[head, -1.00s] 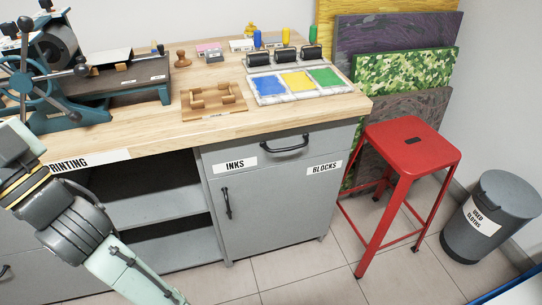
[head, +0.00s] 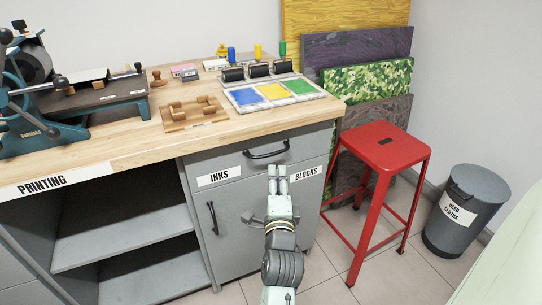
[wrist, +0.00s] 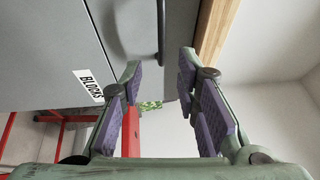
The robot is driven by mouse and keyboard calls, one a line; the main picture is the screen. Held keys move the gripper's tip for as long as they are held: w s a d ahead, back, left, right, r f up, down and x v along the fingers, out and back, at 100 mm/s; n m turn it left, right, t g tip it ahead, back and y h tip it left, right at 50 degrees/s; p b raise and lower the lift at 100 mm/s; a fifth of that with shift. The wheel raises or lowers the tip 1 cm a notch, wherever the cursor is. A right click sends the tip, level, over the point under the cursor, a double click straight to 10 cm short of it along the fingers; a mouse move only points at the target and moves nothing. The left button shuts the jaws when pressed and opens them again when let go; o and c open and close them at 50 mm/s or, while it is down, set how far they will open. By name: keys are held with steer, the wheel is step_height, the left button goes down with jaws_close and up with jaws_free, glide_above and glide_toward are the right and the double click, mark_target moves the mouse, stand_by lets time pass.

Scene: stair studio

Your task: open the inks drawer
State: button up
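The inks drawer (head: 225,161) is a grey front just under the wooden worktop, and it looks closed flush. A white INKS label (head: 219,177) is at its lower left. Its dark bar handle (head: 266,150) runs across the front; part of it shows at the top of the wrist view (wrist: 161,30). My gripper (head: 278,172) is in front of the cabinet, just below the handle in the head view. In the wrist view my gripper (wrist: 160,88) has its two fingers wide apart with nothing between them. The handle lies beyond the fingertips, and no contact is visible.
A BLOCKS label (head: 306,172) is at the cabinet's right, and a door handle (head: 212,218) stands upright below. A red stool (head: 385,150) is close on the right, with a grey bin (head: 466,205) beyond. The worktop (head: 130,140) overhangs the drawer; open shelves (head: 130,235) are left.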

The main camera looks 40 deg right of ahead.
mark_target(274, 154)
steer(key=p+x, duration=0.1)
steer(key=x, duration=0.9)
steer(key=shift+w+r, duration=0.1)
steer(key=shift+r, duration=0.05)
steer(key=shift+c, duration=0.3)
jaws_close()
